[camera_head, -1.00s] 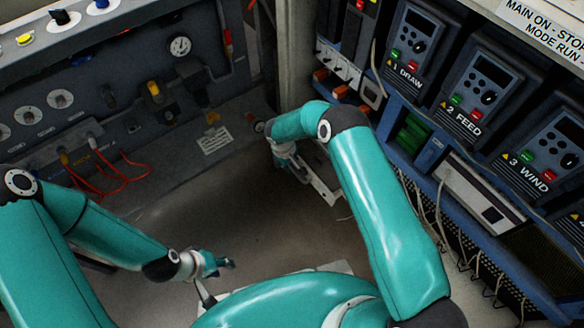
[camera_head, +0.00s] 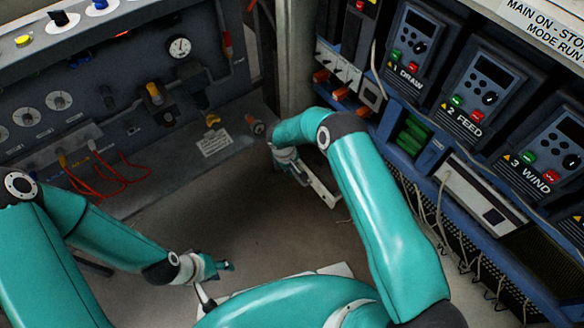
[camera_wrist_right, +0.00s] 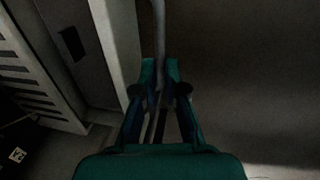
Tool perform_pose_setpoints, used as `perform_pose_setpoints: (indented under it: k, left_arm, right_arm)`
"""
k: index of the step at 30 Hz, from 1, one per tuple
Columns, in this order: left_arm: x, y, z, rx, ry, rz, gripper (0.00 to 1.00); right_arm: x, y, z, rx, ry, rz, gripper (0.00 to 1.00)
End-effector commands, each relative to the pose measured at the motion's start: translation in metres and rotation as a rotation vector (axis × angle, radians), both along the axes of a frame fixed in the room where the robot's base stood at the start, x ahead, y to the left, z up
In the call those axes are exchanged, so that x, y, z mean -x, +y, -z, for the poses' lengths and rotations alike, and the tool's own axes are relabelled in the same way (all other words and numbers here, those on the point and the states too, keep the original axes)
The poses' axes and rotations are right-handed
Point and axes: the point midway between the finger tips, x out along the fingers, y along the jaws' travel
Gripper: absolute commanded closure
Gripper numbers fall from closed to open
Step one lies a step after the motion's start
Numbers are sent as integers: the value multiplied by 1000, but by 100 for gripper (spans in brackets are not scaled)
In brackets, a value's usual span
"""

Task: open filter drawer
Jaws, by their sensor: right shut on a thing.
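My right gripper (camera_head: 290,165) is low in front of the control cabinet, largely hidden by its own wrist. In the right wrist view its fingers (camera_wrist_right: 165,78) close around a grey bar (camera_wrist_right: 160,30), which looks like the filter drawer's handle. A pale panel edge (camera_wrist_right: 116,45) stands just left of the fingers, apparently the drawer or cabinet front. In the head view a pale, narrow part (camera_head: 323,190) shows just beyond the right gripper. I cannot tell how far the drawer is out. My left gripper (camera_head: 222,266) hangs low over the floor, apart from everything; its fingers are too small to judge.
The blue cabinet with drive units (camera_head: 480,80) stands at right, with loose wires (camera_head: 440,215) hanging along its lower edge. A grey panel with a gauge (camera_head: 179,46) and red cables (camera_head: 100,185) is at left. The floor (camera_head: 270,235) between is clear.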

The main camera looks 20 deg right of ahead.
Motion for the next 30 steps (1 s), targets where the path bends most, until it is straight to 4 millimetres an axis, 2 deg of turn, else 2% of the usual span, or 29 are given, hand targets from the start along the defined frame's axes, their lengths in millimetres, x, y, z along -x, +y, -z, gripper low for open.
perform_pose_setpoints:
  k: [5, 12, 13, 15, 30]
  left_arm:
    - [0, 0, 12, 0, 0, 0, 60]
    - [0, 0, 10, 0, 0, 0, 60]
    - [0, 0, 10, 0, 0, 0, 60]
    - [0, 0, 10, 0, 0, 0, 60]
    - [0, 0, 9, 0, 0, 0, 60]
  right_arm:
    - [4, 16, 2, -1, -1, -3, 100]
    - [6, 19, -1, -3, -1, -1, 100]
    - [6, 19, -1, -3, -1, -1, 87]
    - [6, 19, -1, -5, -1, -2, 79]
    - [5, 18, -6, -1, 0, -1, 79]
